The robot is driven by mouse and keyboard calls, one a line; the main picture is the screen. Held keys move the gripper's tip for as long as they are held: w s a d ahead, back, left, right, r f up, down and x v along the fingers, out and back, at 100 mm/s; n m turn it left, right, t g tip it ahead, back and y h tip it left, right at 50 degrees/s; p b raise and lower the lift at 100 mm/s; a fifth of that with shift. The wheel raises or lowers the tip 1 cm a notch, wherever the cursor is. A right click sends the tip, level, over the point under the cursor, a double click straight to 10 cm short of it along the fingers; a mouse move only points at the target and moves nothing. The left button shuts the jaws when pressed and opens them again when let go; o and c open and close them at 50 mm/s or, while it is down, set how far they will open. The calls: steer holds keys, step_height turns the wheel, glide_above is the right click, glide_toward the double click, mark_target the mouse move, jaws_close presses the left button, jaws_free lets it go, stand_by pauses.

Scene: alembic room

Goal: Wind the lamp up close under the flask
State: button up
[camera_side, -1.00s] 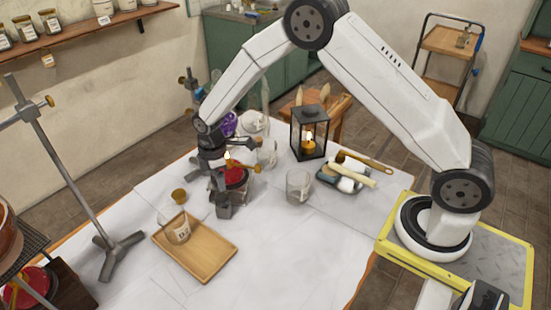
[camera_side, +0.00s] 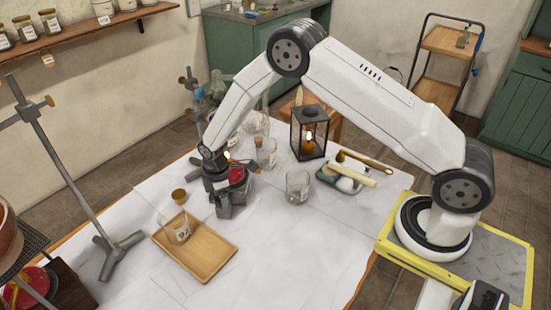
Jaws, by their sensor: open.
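A red lamp (camera_side: 238,176) with a small flame at its top sits at the back left of the white table, partly hidden by my gripper. My gripper (camera_side: 226,200) is low over the table, pointing down, with its jaws open right beside the lamp. I cannot tell whether the jaws touch it or its support.
A wooden tray (camera_side: 212,262) with a beaker (camera_side: 177,229) lies in front. A small brass cup (camera_side: 179,196), an empty glass beaker (camera_side: 298,186), a corked bottle (camera_side: 266,153), a black lantern (camera_side: 309,133) and a tool tray (camera_side: 338,183) stand around. The front right table is clear.

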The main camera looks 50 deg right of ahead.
steer(key=c, duration=1)
steer(key=shift+m, duration=0.5)
steer(key=m, duration=0.8)
steer(key=shift+m, duration=0.4)
steer(key=m, duration=0.4)
steer(key=shift+m, duration=0.3)
steer(key=m, duration=0.4)
